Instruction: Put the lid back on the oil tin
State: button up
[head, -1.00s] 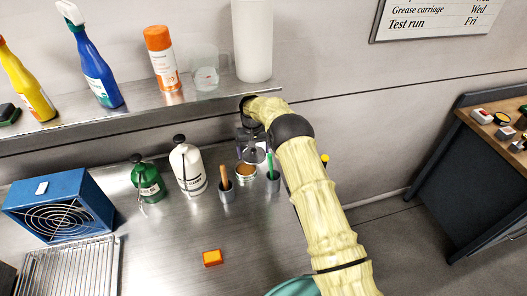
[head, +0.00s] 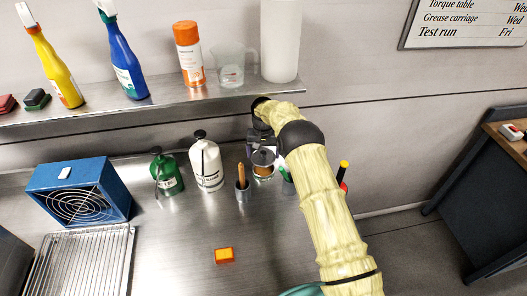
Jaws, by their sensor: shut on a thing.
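The oil tin (head: 263,174) stands on the steel bench below the shelf. It is open at the near side, and its brown-orange inside shows. A round grey lid (head: 263,158) is just above the tin and overlaps its far part in the head view. My gripper (head: 260,145) is shut on the lid, reaching down from above and behind. The fingertips are small and partly hidden, and I cannot tell whether the lid touches the rim.
A cup with a wooden-handled tool (head: 242,188) stands close left of the tin. A cup with a green-handled tool (head: 288,184) is close right, partly behind my arm. A white bottle (head: 207,165) and green can (head: 166,173) stand further left. The shelf (head: 180,105) hangs above.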

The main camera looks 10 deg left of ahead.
jog(key=shift+f+b, duration=1.35)
jog(key=shift+f, duration=1.3)
jog(key=shift+b, duration=0.45)
jog(key=shift+f+b, duration=0.15)
jog(key=shift+b, duration=0.4)
dwell(0.6)
dwell(0.4)
jog(key=o, duration=0.8)
jog(key=shift+c, duration=0.2)
